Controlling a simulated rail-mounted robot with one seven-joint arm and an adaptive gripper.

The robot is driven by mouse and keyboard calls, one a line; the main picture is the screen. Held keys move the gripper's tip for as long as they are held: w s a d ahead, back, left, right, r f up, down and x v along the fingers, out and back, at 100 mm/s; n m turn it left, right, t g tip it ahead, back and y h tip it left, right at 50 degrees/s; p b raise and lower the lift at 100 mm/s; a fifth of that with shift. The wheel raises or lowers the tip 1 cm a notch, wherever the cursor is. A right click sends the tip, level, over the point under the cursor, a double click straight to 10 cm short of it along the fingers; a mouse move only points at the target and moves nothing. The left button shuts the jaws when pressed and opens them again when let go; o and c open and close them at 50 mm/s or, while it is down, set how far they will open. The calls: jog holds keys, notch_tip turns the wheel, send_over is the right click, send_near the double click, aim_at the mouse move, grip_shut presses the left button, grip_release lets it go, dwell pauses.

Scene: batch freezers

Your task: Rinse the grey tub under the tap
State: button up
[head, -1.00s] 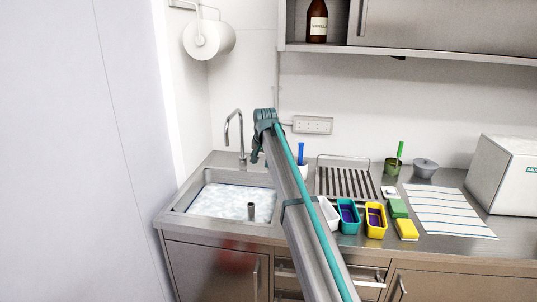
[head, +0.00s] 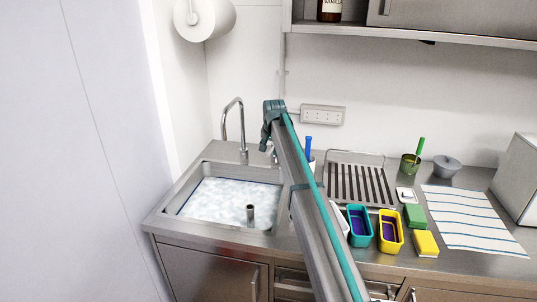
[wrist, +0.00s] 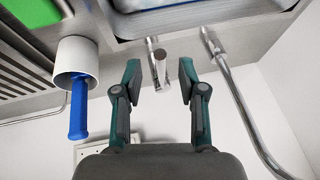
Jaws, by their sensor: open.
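A pale tub (head: 345,224), which looks like the grey tub, stands right of the sink, mostly hidden behind my arm in the head view. The tap (head: 242,130) rises at the back of the sink (head: 190,215). Its spout pipe (wrist: 240,100) also shows at the right of the wrist view. My gripper (wrist: 158,82) is open and empty of any tub. A short metal lever with a dark end (wrist: 160,70) appears between its fingers; I cannot tell whether they touch it.
The sink holds white, foamy-looking water and an upright pipe (head: 250,214). A white cup (wrist: 76,60) with a blue-handled brush (wrist: 79,110) stands close beside my gripper. A teal tub (head: 360,240), yellow tub (head: 390,247), drying rack (head: 358,200) and striped cloth (head: 470,220) occupy the counter.

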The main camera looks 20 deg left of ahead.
aim_at(268, 154)
jog(key=shift+p+x, duration=0.55)
jog(key=shift+x, duration=2.25)
grip_shut()
